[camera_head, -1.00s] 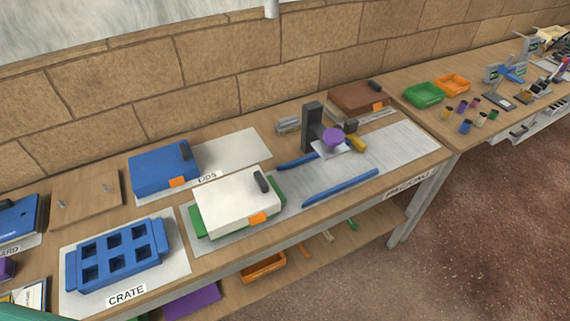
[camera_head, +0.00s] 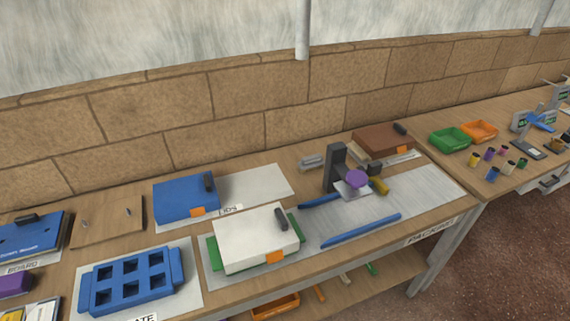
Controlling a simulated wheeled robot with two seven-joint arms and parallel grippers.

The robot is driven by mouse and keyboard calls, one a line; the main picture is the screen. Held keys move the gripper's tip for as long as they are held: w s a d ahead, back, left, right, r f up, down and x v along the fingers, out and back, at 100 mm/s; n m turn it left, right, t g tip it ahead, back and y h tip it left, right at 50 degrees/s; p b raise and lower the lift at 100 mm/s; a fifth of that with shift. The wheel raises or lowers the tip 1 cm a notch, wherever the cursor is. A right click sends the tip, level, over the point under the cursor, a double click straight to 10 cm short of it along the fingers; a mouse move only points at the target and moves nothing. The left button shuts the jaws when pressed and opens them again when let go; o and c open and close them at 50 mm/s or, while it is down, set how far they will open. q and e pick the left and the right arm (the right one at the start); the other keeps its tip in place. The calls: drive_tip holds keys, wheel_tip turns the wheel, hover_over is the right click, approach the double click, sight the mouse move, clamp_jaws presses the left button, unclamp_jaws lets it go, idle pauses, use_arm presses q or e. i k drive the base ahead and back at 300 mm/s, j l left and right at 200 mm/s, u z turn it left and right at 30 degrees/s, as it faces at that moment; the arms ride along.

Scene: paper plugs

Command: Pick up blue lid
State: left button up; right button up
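The blue lid (camera_head: 184,199) lies flat on the left part of a white mat (camera_head: 262,185) labelled as the lids place, near the back of the table. It has a dark handle at its right side and an orange tab on its front edge. Another blue panel with a dark handle (camera_head: 30,238) lies at the far left edge on the board mat. Neither of my grippers shows in the head view.
A white lid (camera_head: 254,240) sits on a green box in front of the blue lid. A blue crate (camera_head: 131,279) with several square holes stands front left. A wooden board (camera_head: 101,219) lies left of the blue lid. A dark stand (camera_head: 336,167) and blue rails (camera_head: 361,229) are at right.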

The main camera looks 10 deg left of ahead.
sight(185, 193)
drive_tip(key=u, duration=1.8)
